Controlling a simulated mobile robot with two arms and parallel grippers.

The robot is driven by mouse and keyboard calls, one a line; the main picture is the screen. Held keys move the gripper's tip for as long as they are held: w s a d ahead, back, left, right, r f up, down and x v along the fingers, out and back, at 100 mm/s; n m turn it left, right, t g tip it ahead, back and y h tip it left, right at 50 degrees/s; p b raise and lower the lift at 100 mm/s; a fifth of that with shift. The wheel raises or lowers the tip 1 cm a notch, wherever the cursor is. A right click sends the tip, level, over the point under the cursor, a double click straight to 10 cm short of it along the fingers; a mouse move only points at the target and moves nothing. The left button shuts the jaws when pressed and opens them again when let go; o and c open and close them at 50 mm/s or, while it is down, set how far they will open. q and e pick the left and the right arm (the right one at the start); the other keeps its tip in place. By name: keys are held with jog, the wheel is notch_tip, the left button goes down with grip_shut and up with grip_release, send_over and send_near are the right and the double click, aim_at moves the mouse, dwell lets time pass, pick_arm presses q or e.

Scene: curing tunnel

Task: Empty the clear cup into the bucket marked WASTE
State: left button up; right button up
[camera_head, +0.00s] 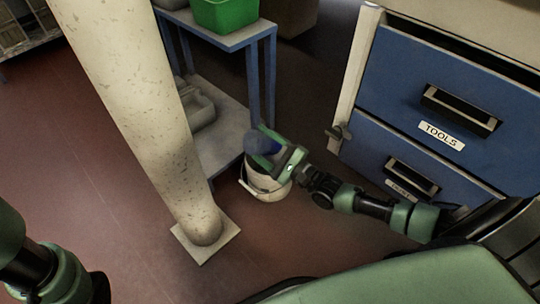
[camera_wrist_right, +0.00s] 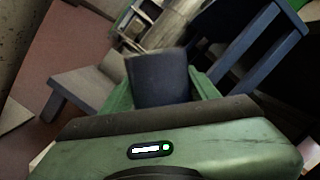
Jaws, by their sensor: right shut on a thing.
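My right gripper (camera_head: 266,153) is shut on a dark bluish cup (camera_head: 258,142), which looks tinted rather than plainly clear. The cup also shows between the fingers in the right wrist view (camera_wrist_right: 160,78). Its contents cannot be seen. The cup and gripper are above a pale bucket (camera_head: 262,190) that stands on the floor, and they hide much of its opening. No WASTE marking can be read on the bucket from here. Only part of my left arm shows at the lower left; its gripper is out of view.
A thick speckled post (camera_head: 150,110) stands left of the bucket on a square foot. A blue-legged shelf unit (camera_head: 222,130) with a green bin (camera_head: 225,12) is behind it. A blue drawer cabinet (camera_head: 430,110), labelled TOOLS, is at the right. Red floor is open at the left.

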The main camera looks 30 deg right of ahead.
jog(key=shift+w+d+r+m+t+b, duration=0.15)
jog(key=shift+d+m+b, duration=0.15)
jog(key=shift+m, duration=0.4)
jog(key=shift+w+d+m+t+b, duration=0.15)
jog(key=shift+d+m, duration=0.2)
jog(key=shift+m, duration=0.35)
jog(key=shift+s, duration=0.1)
dwell(0.3)
